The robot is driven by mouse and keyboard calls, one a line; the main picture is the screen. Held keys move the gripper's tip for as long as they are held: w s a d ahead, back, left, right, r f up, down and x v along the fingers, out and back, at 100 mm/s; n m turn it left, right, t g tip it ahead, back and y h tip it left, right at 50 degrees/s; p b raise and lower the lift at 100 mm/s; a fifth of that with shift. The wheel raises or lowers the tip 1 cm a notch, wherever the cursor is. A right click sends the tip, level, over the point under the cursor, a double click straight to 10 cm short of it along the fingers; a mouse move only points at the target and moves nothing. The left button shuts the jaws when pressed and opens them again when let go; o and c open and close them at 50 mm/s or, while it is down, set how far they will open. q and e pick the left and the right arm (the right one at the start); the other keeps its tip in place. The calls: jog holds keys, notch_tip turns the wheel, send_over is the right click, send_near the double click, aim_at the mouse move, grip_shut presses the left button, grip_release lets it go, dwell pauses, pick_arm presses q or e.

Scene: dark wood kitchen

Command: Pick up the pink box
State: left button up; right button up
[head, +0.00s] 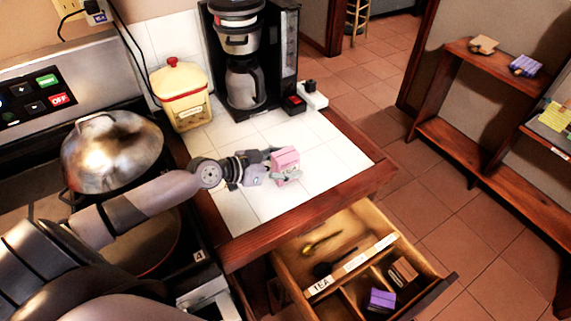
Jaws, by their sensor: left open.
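The pink box (286,161) stands on the white tiled counter (262,206), near its middle. My left gripper (279,164) reaches in from the left and is at the box, with its fingers open on either side of it. One finger shows in front of the box's lower part, and the other is by its upper left. I cannot tell whether the fingers touch it. My right gripper is not in view.
A coffee maker (243,88) and a yellow canister (183,97) stand at the counter's back. Below the front edge, an open drawer (290,263) holds a purple box (381,300) and a brown box (403,270). A metal-lidded pan (110,150) is on the stove.

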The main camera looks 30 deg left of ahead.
pick_arm(q)
jog(key=c, duration=1.3)
jog(key=shift+r, duration=0.1)
